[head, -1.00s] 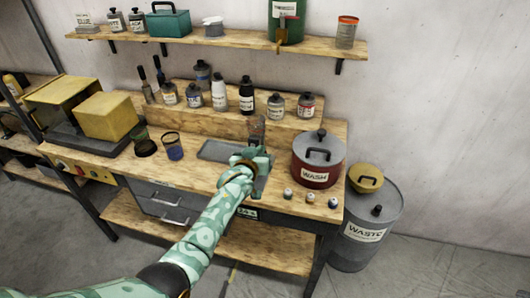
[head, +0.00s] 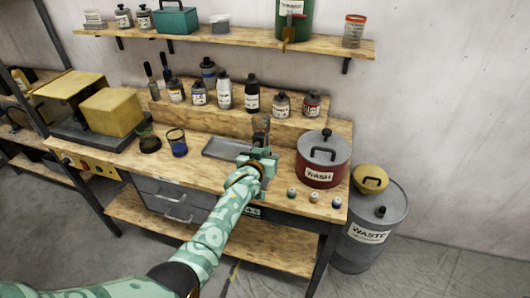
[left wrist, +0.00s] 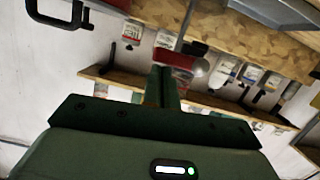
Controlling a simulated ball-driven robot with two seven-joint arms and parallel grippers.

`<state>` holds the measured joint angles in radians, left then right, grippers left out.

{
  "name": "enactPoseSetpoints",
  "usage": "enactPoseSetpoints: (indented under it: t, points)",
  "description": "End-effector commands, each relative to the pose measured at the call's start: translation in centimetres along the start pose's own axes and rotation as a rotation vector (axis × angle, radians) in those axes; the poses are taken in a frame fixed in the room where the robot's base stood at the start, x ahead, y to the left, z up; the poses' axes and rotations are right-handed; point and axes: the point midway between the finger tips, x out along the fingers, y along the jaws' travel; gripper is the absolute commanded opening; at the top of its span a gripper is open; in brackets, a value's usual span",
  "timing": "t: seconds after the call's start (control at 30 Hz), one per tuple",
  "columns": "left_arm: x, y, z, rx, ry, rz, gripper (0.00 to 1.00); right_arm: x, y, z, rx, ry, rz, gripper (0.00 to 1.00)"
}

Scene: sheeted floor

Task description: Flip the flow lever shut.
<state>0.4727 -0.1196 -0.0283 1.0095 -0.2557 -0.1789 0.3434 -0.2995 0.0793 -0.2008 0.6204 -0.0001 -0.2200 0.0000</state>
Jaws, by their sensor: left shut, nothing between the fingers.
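My left gripper (head: 262,155) is over the back part of the bench, in front of a small upright fixture (head: 260,127) that it partly covers. In the left wrist view its dark fingers (left wrist: 161,80) are together and empty. I cannot tell whether the fingers touch the lever. In the head view the lever is not clear. My right gripper is not in view.
A grey tray (head: 219,148) lies left of my gripper, and a red WASH pot (head: 321,174) with a black-handled lid stands to the right. Several bottles (head: 252,95) stand on the raised ledge behind.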

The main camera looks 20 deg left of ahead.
Motion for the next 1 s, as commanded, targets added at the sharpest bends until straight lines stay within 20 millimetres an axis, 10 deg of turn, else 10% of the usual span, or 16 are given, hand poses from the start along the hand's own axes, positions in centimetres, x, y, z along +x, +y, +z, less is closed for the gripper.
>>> enactPoseSetpoints:
  t: [0.37, 0.7, 1.0]
  points:
    - [-1.0, -0.1, -4.9, -0.001, 0.002, -0.001, 0.00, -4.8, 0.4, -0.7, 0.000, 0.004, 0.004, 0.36]
    - [-8.3, -0.1, -4.0, 0.000, 0.000, -0.001, 0.00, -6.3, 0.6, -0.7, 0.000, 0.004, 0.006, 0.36]
    - [-10.8, -0.1, -3.9, 0.000, 0.000, -0.001, 0.00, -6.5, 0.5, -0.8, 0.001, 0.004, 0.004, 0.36]
